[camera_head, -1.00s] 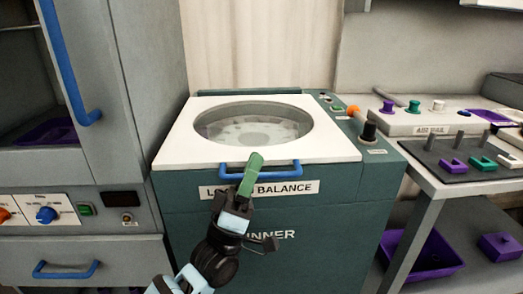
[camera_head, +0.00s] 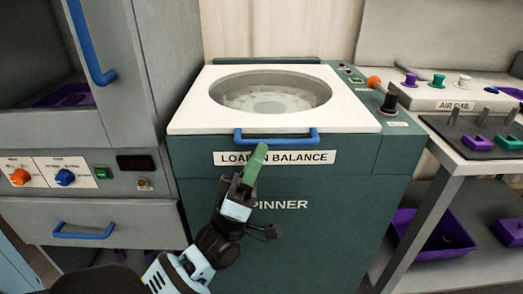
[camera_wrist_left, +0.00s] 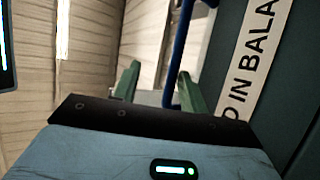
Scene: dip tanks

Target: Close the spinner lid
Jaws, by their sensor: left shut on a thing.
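The spinner (camera_head: 290,230) is a dark green cabinet in the middle of the head view. Its white lid (camera_head: 195,112), with a round clear window (camera_head: 270,92), lies flat across the top; I see no clear gap under it. A blue bar handle (camera_head: 298,139) is at the lid's front edge. My left gripper (camera_head: 257,160) has its green fingers at this handle, just below the bar in the head view. In the left wrist view the blue handle (camera_wrist_left: 181,55) runs between the fingers, close to the right one, and the gripper is shut on it. My right gripper is not in view.
A grey cabinet (camera_head: 150,60) with a blue door handle (camera_head: 92,45) and knobs stands at left. Its drawer (camera_head: 110,230) is shut. At right a grey bench (camera_head: 450,180) carries a control panel (camera_head: 450,98) and colored pieces; a purple bin (camera_head: 435,240) sits below.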

